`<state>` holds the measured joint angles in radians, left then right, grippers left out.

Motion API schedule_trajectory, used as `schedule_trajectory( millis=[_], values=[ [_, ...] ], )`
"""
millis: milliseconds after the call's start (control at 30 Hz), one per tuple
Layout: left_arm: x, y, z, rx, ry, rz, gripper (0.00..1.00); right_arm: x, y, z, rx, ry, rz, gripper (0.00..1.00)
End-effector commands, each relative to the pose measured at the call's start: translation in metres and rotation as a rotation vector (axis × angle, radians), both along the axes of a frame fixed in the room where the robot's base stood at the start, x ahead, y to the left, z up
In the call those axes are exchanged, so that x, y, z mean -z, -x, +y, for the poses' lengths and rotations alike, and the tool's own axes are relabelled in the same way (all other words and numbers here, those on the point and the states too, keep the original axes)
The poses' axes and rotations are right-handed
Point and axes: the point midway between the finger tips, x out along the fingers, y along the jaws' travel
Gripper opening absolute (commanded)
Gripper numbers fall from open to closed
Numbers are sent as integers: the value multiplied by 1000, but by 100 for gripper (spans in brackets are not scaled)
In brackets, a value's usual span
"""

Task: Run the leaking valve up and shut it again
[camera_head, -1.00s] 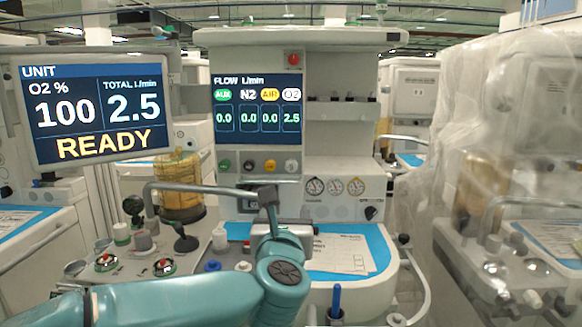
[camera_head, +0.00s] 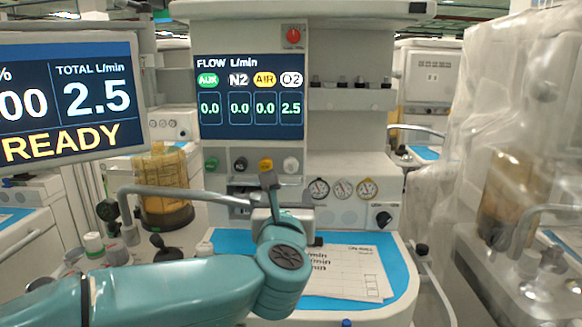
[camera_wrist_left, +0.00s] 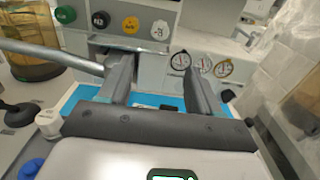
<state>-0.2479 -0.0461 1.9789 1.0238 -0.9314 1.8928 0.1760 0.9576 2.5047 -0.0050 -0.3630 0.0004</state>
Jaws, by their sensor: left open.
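The flow display (camera_head: 250,97) reads AUX 0.0, N2 0.0, AIR 0.0 and O2 2.5. Below it is a row of valve knobs: green (camera_head: 211,164), black (camera_head: 240,164), yellow (camera_head: 265,165) and white (camera_head: 290,165). The same green (camera_wrist_left: 65,15), black (camera_wrist_left: 100,19), yellow (camera_wrist_left: 130,25) and white (camera_wrist_left: 160,30) knobs show in the left wrist view. My left gripper (camera_head: 285,192) is open and empty, below and in front of the knobs, apart from them. In the left wrist view its fingers (camera_wrist_left: 156,70) point toward the panel. My right gripper is out of view.
A grey bar (camera_head: 170,192) crosses in front of the cart, left of my gripper. Three gauges (camera_head: 343,189) sit right of the knobs. A paper sheet (camera_head: 350,275) lies on the blue worktop mat (camera_head: 395,263). A monitor (camera_head: 70,95) reads READY. A plastic-covered cart (camera_head: 510,110) stands right.

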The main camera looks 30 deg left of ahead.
Motion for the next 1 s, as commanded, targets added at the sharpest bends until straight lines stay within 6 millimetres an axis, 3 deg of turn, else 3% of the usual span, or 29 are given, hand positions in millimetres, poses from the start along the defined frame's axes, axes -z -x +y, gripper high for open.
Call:
schedule_trajectory(
  millis=[233,700,1000],
  values=[
    [0,-21,13,-4,-1,2,63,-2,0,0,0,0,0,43],
    [-1,-111,69,-2,-1,2,63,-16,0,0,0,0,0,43],
    [0,-135,83,0,-1,-1,63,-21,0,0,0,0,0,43]
  ],
)
